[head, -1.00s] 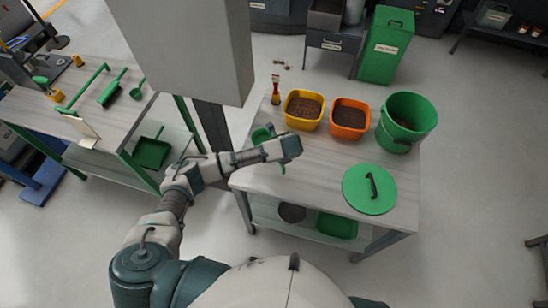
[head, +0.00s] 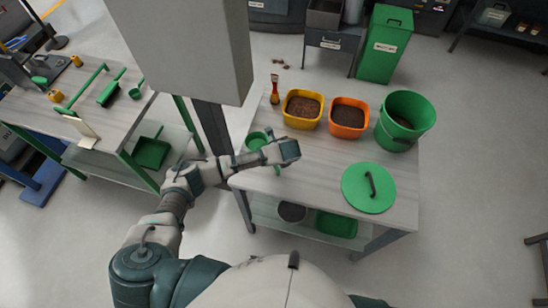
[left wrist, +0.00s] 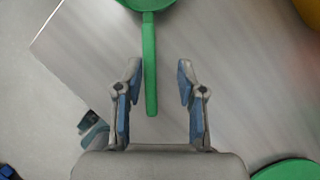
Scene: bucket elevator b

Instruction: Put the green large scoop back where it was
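The green large scoop (head: 256,141) is at the left edge of the worktable, its bowl showing beside my left wrist. In the left wrist view, part of its green bowl (left wrist: 147,3) is at the top edge, and its straight handle (left wrist: 150,65) points back between my fingers. My left gripper (left wrist: 158,72) is open, with a finger on either side of the handle and a visible gap to each. The head view hides most of the handle and fingers behind my wrist. My right gripper is not in view.
A yellow bin (head: 302,125) and an orange bin (head: 348,130) with dark contents, a green bucket (head: 407,108) and a green lid (head: 368,199) stand on the worktable (head: 310,180). A grey column (head: 211,125) rises at its left, with another bench (head: 45,115) beyond.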

